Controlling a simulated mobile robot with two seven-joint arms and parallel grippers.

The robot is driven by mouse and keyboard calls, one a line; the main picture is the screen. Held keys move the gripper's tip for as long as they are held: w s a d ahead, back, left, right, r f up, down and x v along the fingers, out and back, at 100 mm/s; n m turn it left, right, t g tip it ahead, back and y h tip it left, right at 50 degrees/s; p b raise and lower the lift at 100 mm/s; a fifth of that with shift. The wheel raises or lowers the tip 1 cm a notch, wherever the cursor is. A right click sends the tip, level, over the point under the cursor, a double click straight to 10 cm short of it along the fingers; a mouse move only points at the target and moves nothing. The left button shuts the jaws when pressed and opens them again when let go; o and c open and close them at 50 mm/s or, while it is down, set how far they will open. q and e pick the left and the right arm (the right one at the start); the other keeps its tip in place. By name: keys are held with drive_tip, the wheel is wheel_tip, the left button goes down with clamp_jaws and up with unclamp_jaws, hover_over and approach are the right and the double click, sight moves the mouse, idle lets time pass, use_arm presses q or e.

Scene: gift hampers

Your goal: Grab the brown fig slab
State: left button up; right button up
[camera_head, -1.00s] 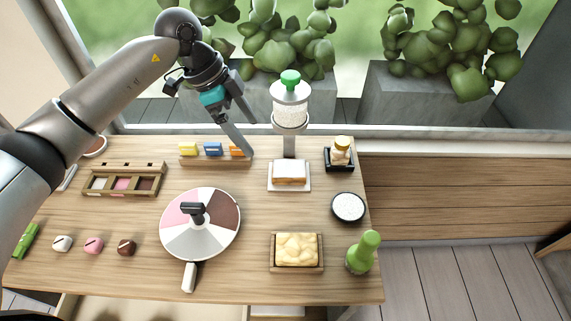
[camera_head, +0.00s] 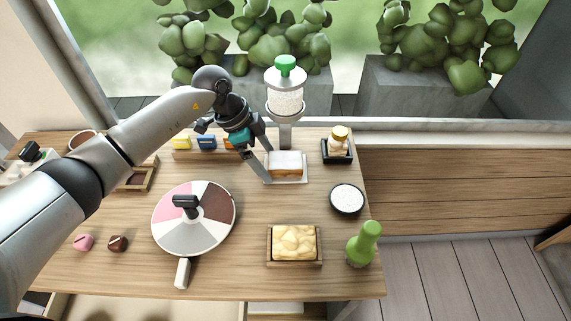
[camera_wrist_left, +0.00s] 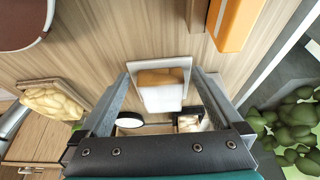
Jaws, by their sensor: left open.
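A slab (camera_head: 286,169) with a white top and a tan-brown lower part lies on a white square plate (camera_head: 301,181) at the back of the table. It is the only slab I see that fits the fig slab. In the left wrist view the slab (camera_wrist_left: 162,98) and its plate show between the fingers. My left gripper (camera_head: 267,164) is open and empty at the left side of the slab in the head view; its fingers partly cover the plate. Whether a finger touches the slab I cannot tell. My right gripper is out of view.
A dispenser with a green cap (camera_head: 285,98) stands just behind the plate. A black tray with a jar (camera_head: 338,146) and a bowl of white grains (camera_head: 347,198) are to the right. A wooden tray of yellow pieces (camera_head: 294,243) and a colored turntable (camera_head: 222,225) are nearer.

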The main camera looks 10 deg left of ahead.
use_arm(q)
drive_tip(key=c, duration=1.3)
drive_tip(key=shift+c, duration=0.7)
drive_tip(key=shift+r, duration=0.2)
